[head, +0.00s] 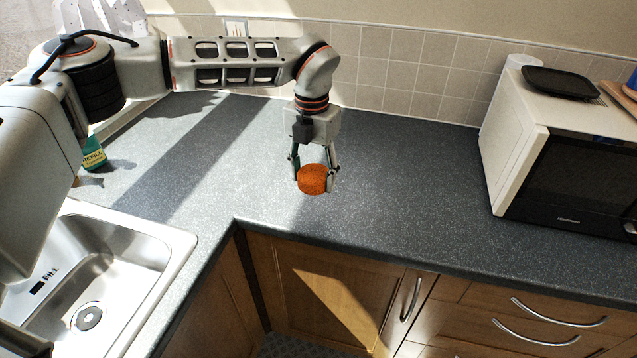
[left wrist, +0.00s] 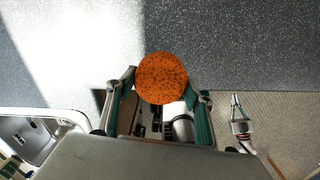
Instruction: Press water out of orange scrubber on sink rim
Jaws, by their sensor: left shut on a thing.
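The orange scrubber (head: 312,180) is a round, speckled sponge. My left gripper (head: 314,176) points down and is shut on it, one finger at each side, above the grey worktop near its inner corner. In the left wrist view the scrubber (left wrist: 162,78) sits between the fingertips. The steel sink (head: 150,290) is at the lower left, with its rim (head: 180,240) apart from the scrubber. Part of the sink rim (left wrist: 45,113) shows at the left of the wrist view. What looks like my right gripper (left wrist: 237,103) shows small at the right there; its opening is unclear.
A microwave (head: 560,165) with a black tray (head: 560,83) on top stands at the right. A green bottle (head: 94,153) stands behind the sink, partly hidden by my arm. The worktop (head: 400,180) between gripper and microwave is clear. Cabinets with handles (head: 413,300) are below its edge.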

